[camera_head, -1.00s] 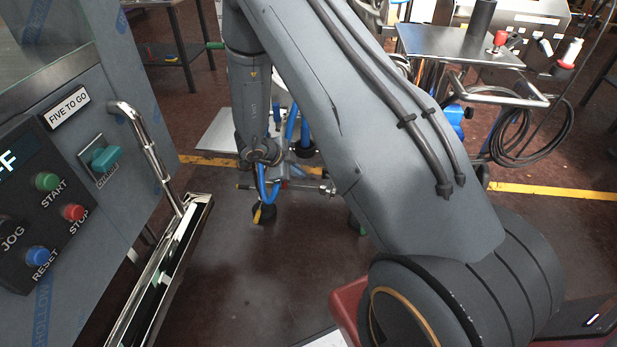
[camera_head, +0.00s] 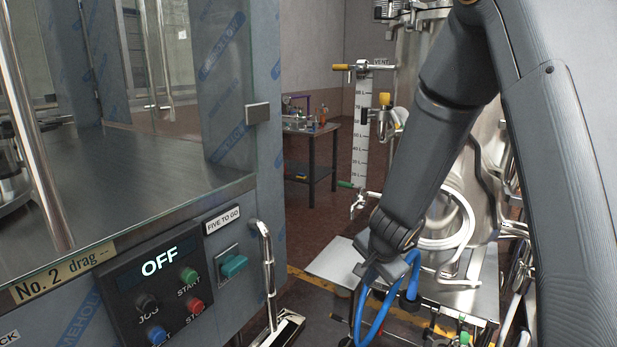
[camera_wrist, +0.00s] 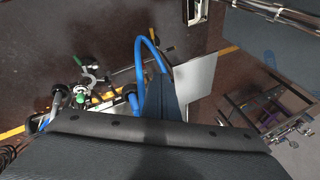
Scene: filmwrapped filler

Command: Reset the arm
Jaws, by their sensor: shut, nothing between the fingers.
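My arm comes down from the upper right in the head view, with its wrist (camera_head: 395,235) low in front of a steel stand. In the wrist view my gripper (camera_wrist: 160,88) shows as a narrow dark shape pointing away from the camera. It is shut and empty, above the floor. A blue hose (camera_wrist: 143,48) loops beside and behind it; I cannot tell whether they touch. In the head view the fingertips are hard to make out among the blue hoses (camera_head: 412,275).
A grey machine with a control panel (camera_head: 160,290) reading OFF fills the left. A steel vessel (camera_head: 480,160) with pipes and valves stands close behind the arm. A dark table (camera_head: 322,160) is further back; floor between is open.

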